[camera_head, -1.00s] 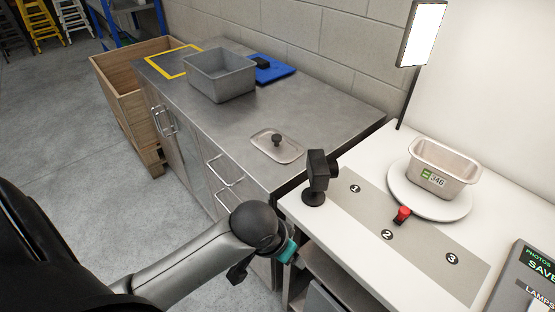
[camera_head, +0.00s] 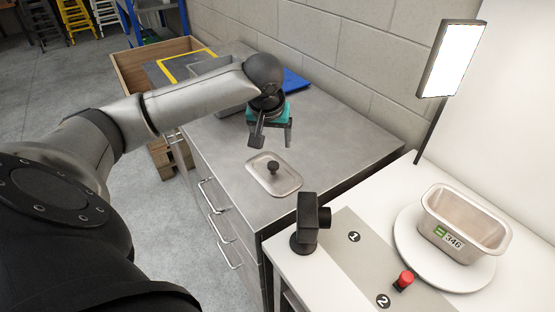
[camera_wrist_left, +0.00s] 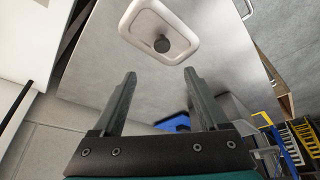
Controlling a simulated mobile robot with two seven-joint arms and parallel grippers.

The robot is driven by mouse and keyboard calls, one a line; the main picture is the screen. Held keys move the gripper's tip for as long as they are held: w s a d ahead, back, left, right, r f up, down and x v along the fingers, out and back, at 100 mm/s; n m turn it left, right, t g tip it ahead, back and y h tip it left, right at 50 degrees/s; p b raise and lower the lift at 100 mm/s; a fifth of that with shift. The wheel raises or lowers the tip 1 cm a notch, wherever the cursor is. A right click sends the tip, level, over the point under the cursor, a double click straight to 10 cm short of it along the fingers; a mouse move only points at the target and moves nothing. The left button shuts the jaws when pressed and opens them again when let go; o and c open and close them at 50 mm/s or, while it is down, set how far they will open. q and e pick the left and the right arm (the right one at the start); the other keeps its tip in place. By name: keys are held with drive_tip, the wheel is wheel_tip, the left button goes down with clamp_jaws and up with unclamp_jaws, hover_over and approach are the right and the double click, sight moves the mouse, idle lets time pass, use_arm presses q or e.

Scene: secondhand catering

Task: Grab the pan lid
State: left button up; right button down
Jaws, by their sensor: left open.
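The pan lid (camera_head: 285,184) is a grey metal rectangle with rounded corners and a dark round knob (camera_head: 273,167). It lies flat on the steel counter, near the counter's right end. The lid also shows at the top of the left wrist view (camera_wrist_left: 182,50). My left gripper (camera_head: 272,140) is open and empty, above the counter and a little behind the lid, apart from it. In the left wrist view the two fingers (camera_wrist_left: 158,82) point toward the lid, with nothing between them. My right gripper is not in view.
A black camera (camera_head: 307,222) stands on the white table close to the lid. A metal pan marked 346 (camera_head: 462,225) sits on a white turntable (camera_head: 412,259) by a lamp panel (camera_head: 450,58). My left arm partly hides a blue item (camera_head: 294,80) on the counter.

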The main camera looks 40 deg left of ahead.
use_arm(q)
approach(273, 165)
drive_tip(key=x, duration=0.1)
drive_tip(key=b+x, duration=0.1)
drive_tip(key=x, duration=0.1)
drive_tip(key=shift+w+f, duration=0.1)
drive_tip(key=shift+w, duration=0.35)
drive_tip(key=shift+w+a+f, duration=0.1)
drive_tip(key=shift+w+f, duration=0.05)
drive_tip(key=shift+f, duration=0.3)
drive_tip(key=shift+a+f, duration=0.1)
drive_tip(key=shift+f, duration=0.3)
drive_tip(key=x, duration=0.1)
drive_tip(key=b+x, duration=0.1)
drive_tip(key=x, duration=0.2)
drive_tip(key=shift+s+f, duration=0.2)
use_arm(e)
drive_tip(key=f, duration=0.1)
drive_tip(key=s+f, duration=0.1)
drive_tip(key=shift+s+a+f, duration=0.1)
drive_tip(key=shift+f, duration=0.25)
use_arm(q)
clamp_jaws()
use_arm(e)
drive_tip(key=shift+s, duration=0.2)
